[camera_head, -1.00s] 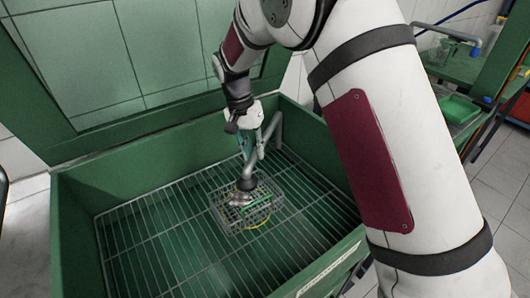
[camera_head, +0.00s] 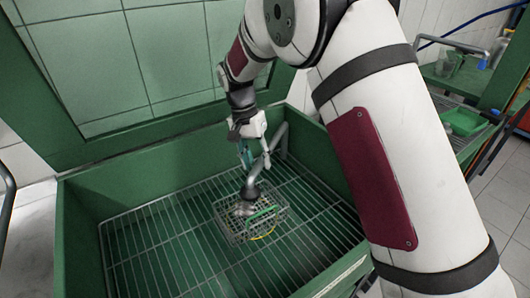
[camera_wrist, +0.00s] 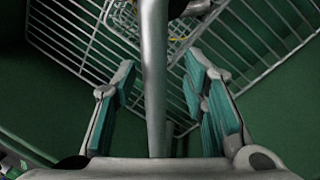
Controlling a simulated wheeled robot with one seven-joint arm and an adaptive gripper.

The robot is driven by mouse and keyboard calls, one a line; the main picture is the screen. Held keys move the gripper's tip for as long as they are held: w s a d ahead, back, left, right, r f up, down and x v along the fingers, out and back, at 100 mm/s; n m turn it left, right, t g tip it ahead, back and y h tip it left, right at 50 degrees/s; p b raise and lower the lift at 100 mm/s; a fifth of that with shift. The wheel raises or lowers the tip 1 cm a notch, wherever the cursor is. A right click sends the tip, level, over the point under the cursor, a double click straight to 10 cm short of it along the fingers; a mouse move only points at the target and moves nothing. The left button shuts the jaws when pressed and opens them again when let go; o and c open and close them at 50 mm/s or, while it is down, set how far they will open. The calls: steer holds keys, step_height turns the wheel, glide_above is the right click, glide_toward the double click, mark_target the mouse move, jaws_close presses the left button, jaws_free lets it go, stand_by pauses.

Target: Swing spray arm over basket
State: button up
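The spray arm (camera_head: 266,170) is a bent grey pipe rising from the back right of the green wash tub, with a dark nozzle (camera_head: 250,192) at its end. The nozzle hangs over the wire basket (camera_head: 232,225), which has a green handle and holds small metal parts. My gripper (camera_head: 255,161) is at the pipe, above and behind the basket. In the wrist view, my gripper (camera_wrist: 163,88) is open, its teal-padded fingers on either side of the spray arm pipe (camera_wrist: 154,85) with gaps on both sides. The basket shows partly at the top (camera_wrist: 182,22).
The green tub (camera_head: 85,235) has a wire rack floor (camera_head: 165,250), mostly clear around the basket. Its raised lid (camera_head: 150,60) stands behind my gripper. A second green station with a green tray (camera_head: 462,122) stands at the right.

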steer(key=shift+d, duration=0.1)
steer(key=d+n+t+p, duration=0.3)
steer(key=d+n, duration=0.8)
steer(key=d, duration=1.1)
steer(key=w+p+v, duration=0.1)
steer(key=p+v, duration=0.1)
steer(key=v, duration=1.2)
steer(key=s+r+m, duration=0.1)
steer(key=s+r, duration=0.6)
steer(key=s, duration=0.1)
steer(key=shift+s+a+r, duration=0.15)
steer(key=shift+s+r, duration=0.05)
